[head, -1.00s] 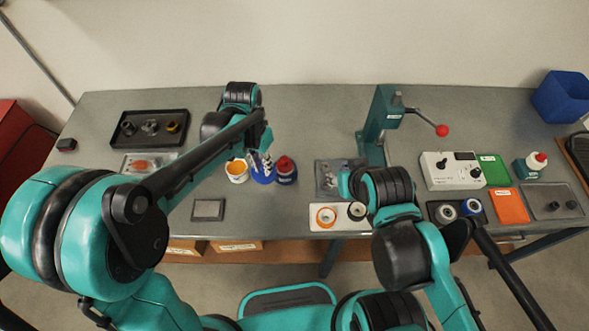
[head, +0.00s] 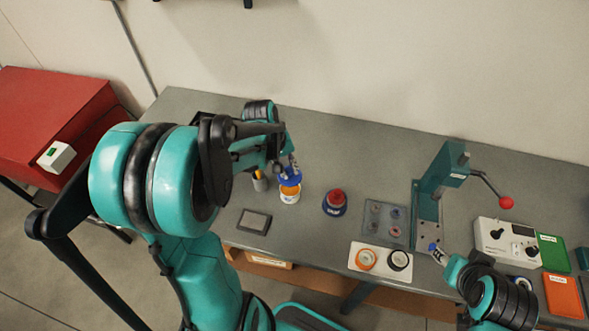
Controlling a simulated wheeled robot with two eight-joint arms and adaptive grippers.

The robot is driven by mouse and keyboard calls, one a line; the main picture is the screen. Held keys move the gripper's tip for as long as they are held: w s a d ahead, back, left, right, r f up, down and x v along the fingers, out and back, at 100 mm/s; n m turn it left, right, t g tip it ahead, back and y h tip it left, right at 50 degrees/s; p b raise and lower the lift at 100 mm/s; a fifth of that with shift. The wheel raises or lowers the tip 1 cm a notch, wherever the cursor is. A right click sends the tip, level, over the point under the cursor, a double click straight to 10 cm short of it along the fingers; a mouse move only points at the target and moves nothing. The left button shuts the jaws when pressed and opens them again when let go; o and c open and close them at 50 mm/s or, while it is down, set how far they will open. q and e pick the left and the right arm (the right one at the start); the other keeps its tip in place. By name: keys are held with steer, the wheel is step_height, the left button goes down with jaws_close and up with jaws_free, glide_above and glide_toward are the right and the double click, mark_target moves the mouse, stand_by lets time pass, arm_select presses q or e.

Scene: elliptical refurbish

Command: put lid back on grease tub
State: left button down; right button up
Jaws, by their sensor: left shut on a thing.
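The grease tub (head: 289,196) is a small white tub with orange grease showing at its top. It stands upright on the grey bench left of centre. My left gripper (head: 288,166) is shut on the blue lid (head: 290,178). The lid is over the back part of the tub, and orange grease shows below its front edge. I cannot tell whether lid and rim touch. My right gripper (head: 437,252) is low at the right by the press base, away from the tub; its finger opening is too small to read.
A blue pot with a red cap (head: 335,202) stands right of the tub. A grey cup (head: 260,182) is close on its left. A dark flat plate (head: 254,221) lies in front. A green press (head: 436,185) and a white tray (head: 380,260) with rings are further right.

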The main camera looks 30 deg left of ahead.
arm_select(q)
steer(key=shift+f+b, duration=2.1)
steer(key=shift+f, duration=0.75)
steer(key=shift+f+b, duration=0.15)
steer(key=shift+b, duration=0.15)
steer(key=c, duration=1.4)
jaws_free()
steer(key=shift+o, duration=0.4)
steer(key=o, duration=0.4)
